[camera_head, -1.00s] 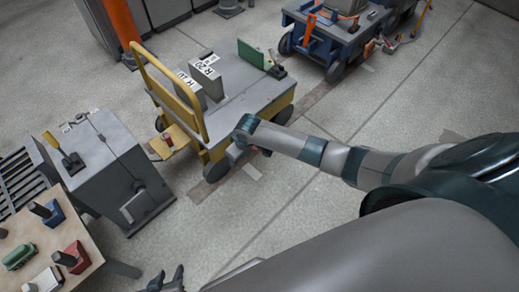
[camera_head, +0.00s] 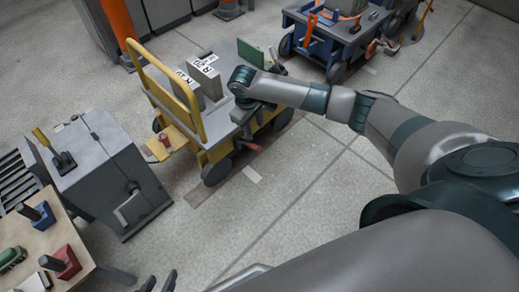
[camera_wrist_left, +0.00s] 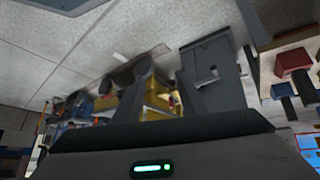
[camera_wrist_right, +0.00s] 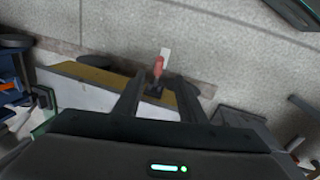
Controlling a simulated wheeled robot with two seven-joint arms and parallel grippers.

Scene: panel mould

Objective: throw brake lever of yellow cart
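The yellow cart (camera_head: 222,118) with a grey deck stands in the middle of the head view. A lever with a red handle (camera_head: 248,146) sticks out low from its near side; the handle also shows in the right wrist view (camera_wrist_right: 158,66). My right gripper (camera_wrist_right: 157,98) is open and empty above the cart's edge, with the red handle showing beyond and between its fingers; contact does not show. My left gripper (camera_head: 159,282) is open and empty at the bottom edge, away from the cart.
Grey blocks (camera_head: 203,73) and a green panel (camera_head: 250,53) stand on the cart. A small red part (camera_head: 165,140) sits on its yellow step. A grey cabinet (camera_head: 108,175) and a table (camera_head: 40,240) stand left. A blue cart (camera_head: 340,38) stands behind. Floor at right is clear.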

